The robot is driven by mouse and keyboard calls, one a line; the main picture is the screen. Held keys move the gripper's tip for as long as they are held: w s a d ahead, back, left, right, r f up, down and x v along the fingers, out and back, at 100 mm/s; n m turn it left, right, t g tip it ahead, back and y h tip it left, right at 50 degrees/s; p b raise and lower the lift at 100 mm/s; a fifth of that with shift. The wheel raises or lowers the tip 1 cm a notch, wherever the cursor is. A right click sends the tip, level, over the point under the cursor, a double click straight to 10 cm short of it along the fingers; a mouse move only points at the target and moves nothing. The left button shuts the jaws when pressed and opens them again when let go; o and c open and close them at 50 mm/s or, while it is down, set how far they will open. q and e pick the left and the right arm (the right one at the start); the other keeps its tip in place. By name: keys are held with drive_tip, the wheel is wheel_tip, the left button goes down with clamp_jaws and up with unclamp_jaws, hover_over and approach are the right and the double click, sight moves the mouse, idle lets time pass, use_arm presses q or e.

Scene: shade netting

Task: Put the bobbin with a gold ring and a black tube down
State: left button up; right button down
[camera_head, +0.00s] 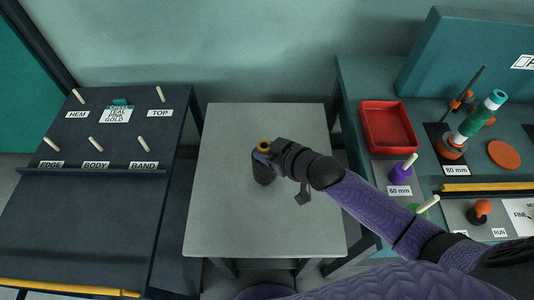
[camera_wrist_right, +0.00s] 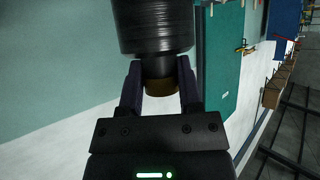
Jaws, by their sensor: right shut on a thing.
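The bobbin (camera_head: 263,172) has a black tube-shaped body and a gold ring at its top end in the head view. My right gripper (camera_head: 265,156) is shut on it near the gold end, over the light grey table (camera_head: 230,220). In the right wrist view the black bobbin (camera_wrist_right: 155,25) fills the top middle. Its narrower dark neck and gold ring (camera_wrist_right: 160,87) sit between the fingers of my right gripper (camera_wrist_right: 159,88). I cannot tell whether the bobbin's lower end touches the table. My left gripper is not in view.
The table around the bobbin is bare. At the left stands a dark pegboard (camera_head: 95,190) with several pale pegs and labels. At the right a bench holds a red tray (camera_head: 388,125), a purple spool (camera_head: 401,174), an orange disc (camera_head: 504,154) and a stacked post (camera_head: 470,125).

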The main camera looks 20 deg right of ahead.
drive_tip(key=shift+r, duration=0.15)
drive_tip(key=shift+f, duration=0.2)
drive_tip(key=shift+c, duration=1.4)
unclamp_jaws()
drive_tip(key=shift+r, duration=0.2)
drive_tip(key=p+v, duration=0.5)
drive_tip(key=v, duration=0.7)
